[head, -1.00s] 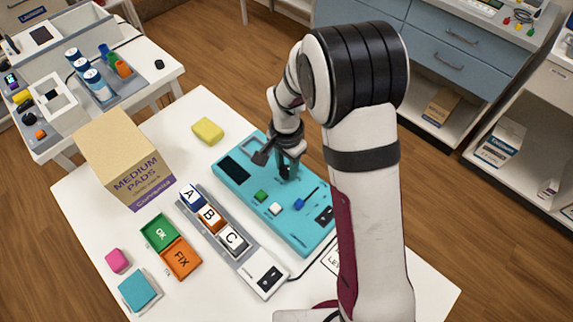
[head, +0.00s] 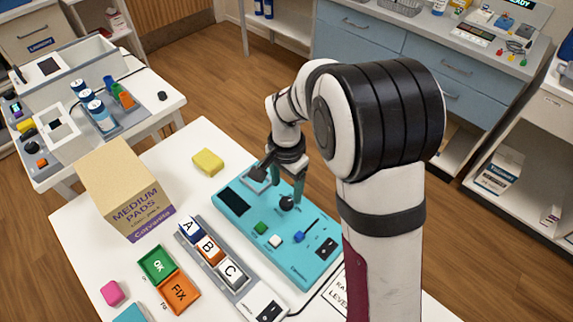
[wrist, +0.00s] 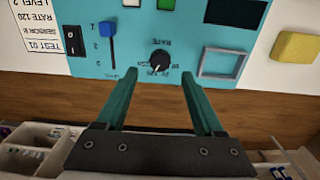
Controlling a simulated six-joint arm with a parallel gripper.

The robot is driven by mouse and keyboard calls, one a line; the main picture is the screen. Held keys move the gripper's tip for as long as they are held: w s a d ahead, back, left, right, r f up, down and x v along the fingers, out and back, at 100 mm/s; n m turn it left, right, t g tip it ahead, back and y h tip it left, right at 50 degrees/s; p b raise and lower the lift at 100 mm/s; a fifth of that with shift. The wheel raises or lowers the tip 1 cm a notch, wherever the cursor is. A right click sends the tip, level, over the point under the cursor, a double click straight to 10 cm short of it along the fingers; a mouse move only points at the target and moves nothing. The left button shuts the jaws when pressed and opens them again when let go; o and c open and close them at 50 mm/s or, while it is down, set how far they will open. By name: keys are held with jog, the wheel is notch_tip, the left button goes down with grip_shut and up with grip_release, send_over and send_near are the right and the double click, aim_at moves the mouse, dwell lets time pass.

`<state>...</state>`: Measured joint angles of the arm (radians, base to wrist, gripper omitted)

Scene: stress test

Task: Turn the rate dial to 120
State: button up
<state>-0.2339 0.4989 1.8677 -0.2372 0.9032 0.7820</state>
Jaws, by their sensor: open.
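The rate dial (wrist: 160,60) is a round black knob on the teal panel (wrist: 225,30), under upside-down RATE lettering in the wrist view. A small white pointer mark on it aims toward the lower left there, near small numbers too blurred to read surely. The dial also shows in the head view (head: 286,203). My gripper (wrist: 159,75) is open and empty. Its teal fingers lie to either side of the dial in the wrist view. In the head view my gripper (head: 286,190) is just above the dial, apparently clear of it.
A blue slider (wrist: 107,30) and a black rocker switch (wrist: 76,40) are beside the dial. A card (wrist: 32,28) reads RATE 120. A square frame (wrist: 220,63) lies on the dial's other side. A yellow block (head: 208,161) and a carton (head: 124,185) stand nearby.

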aim_at(286, 202)
notch_tip(286, 202, up, 10)
jog(key=shift+r, duration=0.15)
jog(key=s+d+n+y, duration=0.1)
jog(key=s+d, duration=0.1)
jog(key=s, duration=1)
jog(key=s+d+r+n, duration=0.1)
jog(key=s+d+n, duration=0.1)
jog(key=s, duration=1.1)
jog(key=shift+d+y, duration=0.4)
jog(key=shift+d, duration=0.4)
jog(key=shift+w, duration=0.1)
